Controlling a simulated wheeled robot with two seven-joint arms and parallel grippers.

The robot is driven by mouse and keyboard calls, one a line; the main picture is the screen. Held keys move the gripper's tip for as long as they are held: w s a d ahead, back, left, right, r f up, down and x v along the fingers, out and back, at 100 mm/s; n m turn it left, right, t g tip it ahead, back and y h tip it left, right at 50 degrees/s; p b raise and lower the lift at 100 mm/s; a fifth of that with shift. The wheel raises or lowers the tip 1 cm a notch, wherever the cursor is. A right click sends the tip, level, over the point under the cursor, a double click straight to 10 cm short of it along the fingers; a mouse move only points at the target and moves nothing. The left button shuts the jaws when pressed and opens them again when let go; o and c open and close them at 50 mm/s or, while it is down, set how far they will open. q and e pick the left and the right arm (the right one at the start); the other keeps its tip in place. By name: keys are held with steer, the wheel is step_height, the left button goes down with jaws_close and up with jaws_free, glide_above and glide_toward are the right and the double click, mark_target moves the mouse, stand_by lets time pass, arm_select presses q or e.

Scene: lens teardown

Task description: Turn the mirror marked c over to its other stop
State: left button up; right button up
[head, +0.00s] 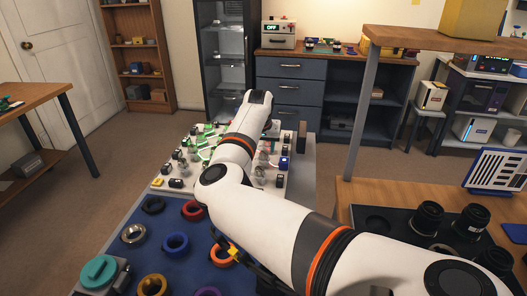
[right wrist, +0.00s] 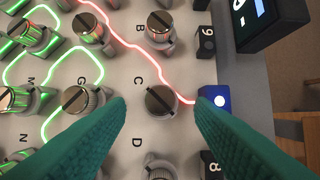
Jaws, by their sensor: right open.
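The mirror marked c (right wrist: 162,101) is a round metal knob with a dark slot across its top, standing on the pale board. The slot runs from upper left to lower right in the right wrist view. The letter C is printed at its upper left. My right gripper (right wrist: 162,108) is open, with one teal fingertip on each side of this knob and a visible gap to it on both sides. In the head view my white right arm reaches over the board (head: 159,187) and hides much of it. My left gripper is not in view.
Similar knobs stand close by, including one near B (right wrist: 160,25) and one at the lower edge near D. A red line runs to a blue-lit block (right wrist: 214,99) right of the c knob. Green lines cross the left side. A blue mat (head: 205,248) with coloured rings lies nearer.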

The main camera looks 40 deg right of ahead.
mark_target(264, 153)
steer(key=shift+x, duration=1.65)
